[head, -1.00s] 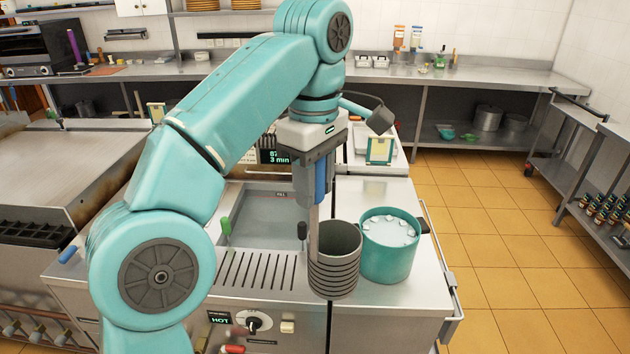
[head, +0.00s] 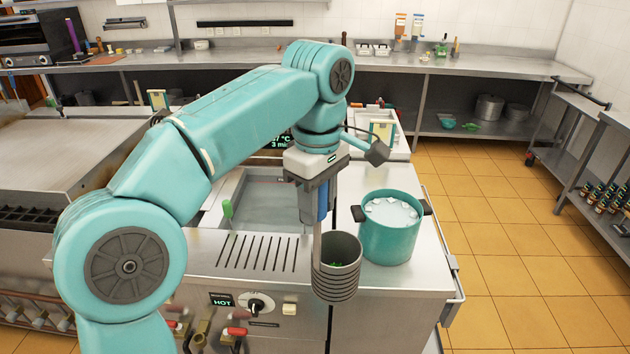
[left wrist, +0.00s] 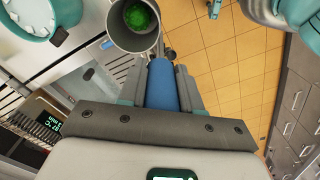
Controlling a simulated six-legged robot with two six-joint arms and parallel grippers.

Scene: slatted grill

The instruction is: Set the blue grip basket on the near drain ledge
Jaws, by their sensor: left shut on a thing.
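The blue grip (head: 321,203) belongs to a grey ribbed cylindrical basket (head: 338,282) with green contents. My left gripper (head: 320,205) is shut on this grip, and the basket hangs upright below it. The left wrist view shows the blue grip (left wrist: 162,85) between my fingers and the basket's open mouth (left wrist: 117,25). The near drain ledge (head: 210,257) is the slotted steel strip at the front of the counter. The basket is right of its slots, by the counter's front edge; its height above the top is unclear. My right gripper is not in view.
A teal pot (head: 388,240) of ice stands just behind and right of the basket. A water basin (head: 270,205) with a green handle (head: 227,210) lies behind the slots. Knobs and red-handled valves (head: 237,331) are on the front. Tiled floor is open at right.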

